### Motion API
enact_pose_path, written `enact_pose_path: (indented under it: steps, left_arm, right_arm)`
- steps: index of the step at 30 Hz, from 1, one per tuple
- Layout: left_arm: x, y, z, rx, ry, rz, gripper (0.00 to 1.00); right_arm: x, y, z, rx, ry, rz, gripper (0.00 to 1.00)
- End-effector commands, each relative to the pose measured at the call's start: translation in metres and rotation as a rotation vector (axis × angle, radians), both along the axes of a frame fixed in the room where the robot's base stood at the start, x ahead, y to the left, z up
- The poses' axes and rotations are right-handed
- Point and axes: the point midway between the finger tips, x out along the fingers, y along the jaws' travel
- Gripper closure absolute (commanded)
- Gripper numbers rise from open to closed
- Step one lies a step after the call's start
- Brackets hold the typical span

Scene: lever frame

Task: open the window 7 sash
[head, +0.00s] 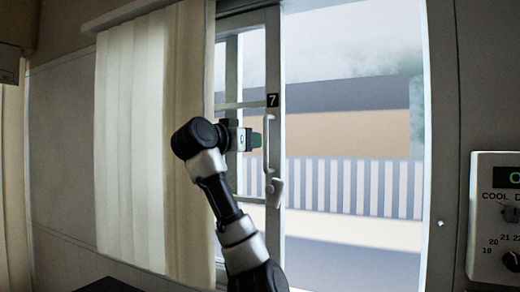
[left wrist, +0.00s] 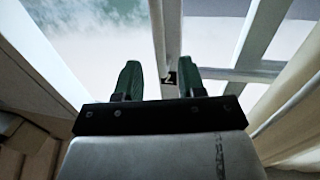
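The window 7 sash (head: 273,60) has an upright grey stile with a black "7" label (head: 272,100). A pale vertical handle (head: 270,145) runs down the stile below the label, with a lever-like piece (head: 275,188) at its lower end. My left gripper (head: 257,140) is just left of the handle, its green fingers pointing right; I cannot tell whether it touches. In the left wrist view my left gripper (left wrist: 161,72) is open, fingers apart, with the stile (left wrist: 165,35) and label (left wrist: 170,78) seen between them. My right gripper is not in view.
A cream curtain (head: 140,140) hangs left of the sash, close to my left arm. The window frame's right jamb (head: 440,150) stands at the right. A thermostat panel (head: 485,225) is on the wall at far right. Outside is a striped fence (head: 350,187).

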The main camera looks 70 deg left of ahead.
Motion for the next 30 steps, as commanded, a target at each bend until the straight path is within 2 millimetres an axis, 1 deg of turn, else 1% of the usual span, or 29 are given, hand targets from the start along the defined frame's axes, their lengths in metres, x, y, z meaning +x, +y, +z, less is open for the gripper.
enact_pose_path:
  steps: [1,3,6,9,26,28,30]
  left_arm:
    - [-0.009,-0.004,-0.003,0.003,-0.001,0.003,0.60]
    - [-0.018,-0.009,-0.001,0.002,-0.001,0.003,0.60]
    - [-0.026,-0.014,-0.001,0.001,0.000,0.001,0.60]
    - [-0.029,-0.016,0.000,0.001,0.000,0.000,0.60]
    - [-0.030,-0.017,0.000,0.000,0.001,0.000,0.60]
    - [-0.030,-0.017,0.002,0.000,0.001,0.000,0.60]
    - [-0.030,-0.017,0.010,0.000,0.001,0.000,0.60]
  right_arm:
    - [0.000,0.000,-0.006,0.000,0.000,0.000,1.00]
    - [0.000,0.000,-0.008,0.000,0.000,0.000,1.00]
    - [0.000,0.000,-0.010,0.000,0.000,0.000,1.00]
    - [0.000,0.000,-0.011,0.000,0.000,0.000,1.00]
    - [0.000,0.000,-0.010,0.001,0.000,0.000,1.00]
    - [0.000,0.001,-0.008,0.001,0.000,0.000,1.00]
    - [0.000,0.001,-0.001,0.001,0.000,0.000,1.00]
